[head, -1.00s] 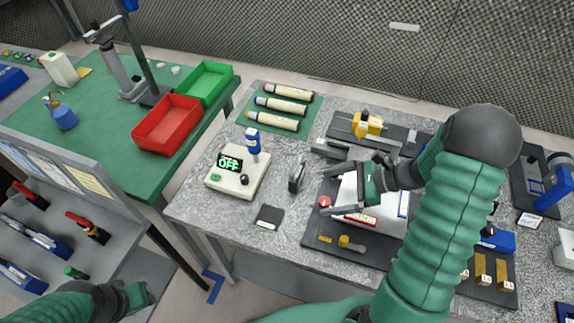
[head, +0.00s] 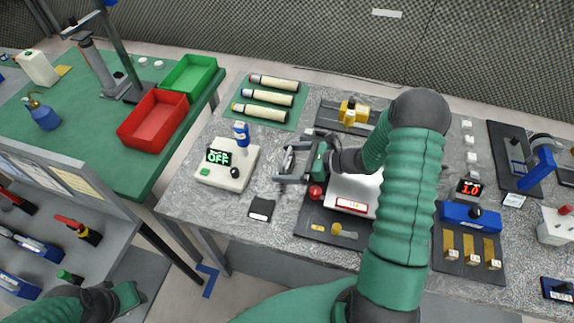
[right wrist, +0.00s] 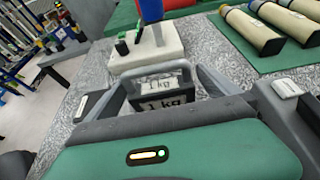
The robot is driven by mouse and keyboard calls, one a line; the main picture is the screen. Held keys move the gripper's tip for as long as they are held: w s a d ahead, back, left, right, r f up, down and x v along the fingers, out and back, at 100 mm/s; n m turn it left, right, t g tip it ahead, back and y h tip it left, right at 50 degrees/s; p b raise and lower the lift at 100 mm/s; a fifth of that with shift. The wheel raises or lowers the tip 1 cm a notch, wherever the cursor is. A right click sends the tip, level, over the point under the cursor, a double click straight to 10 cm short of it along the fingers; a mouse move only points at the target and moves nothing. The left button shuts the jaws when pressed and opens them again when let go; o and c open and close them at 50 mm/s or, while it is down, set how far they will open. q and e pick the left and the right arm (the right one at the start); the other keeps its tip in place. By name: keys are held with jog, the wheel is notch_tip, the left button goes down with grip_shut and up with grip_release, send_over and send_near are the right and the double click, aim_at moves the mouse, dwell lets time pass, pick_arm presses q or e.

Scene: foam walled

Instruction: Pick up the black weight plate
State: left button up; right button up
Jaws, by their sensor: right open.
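The black weight plate (head: 289,160) stands on edge on the grey speckled table. In the right wrist view the plate (right wrist: 166,106) shows a "1 kg" marking on its face. My right gripper (head: 283,163) is open around it, with one finger on either side. In the right wrist view the fingers (right wrist: 165,80) flank the plate with gaps showing, and its lower part is hidden by the gripper body. My left gripper (head: 126,297) is at the bottom left, away from the table; its jaw opening is unclear.
A white device reading "OFF" (head: 226,170) with a blue-topped post stands just left of the plate. A black square with a white label (head: 261,208) lies in front. Cream cylinders (head: 268,98) lie on a green mat behind. A dark tray (head: 312,222) is at right.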

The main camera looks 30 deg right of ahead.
jog(key=x, duration=0.3)
jog(key=shift+f, duration=0.1)
jog(key=c, duration=2)
jog(key=shift+w, duration=0.1)
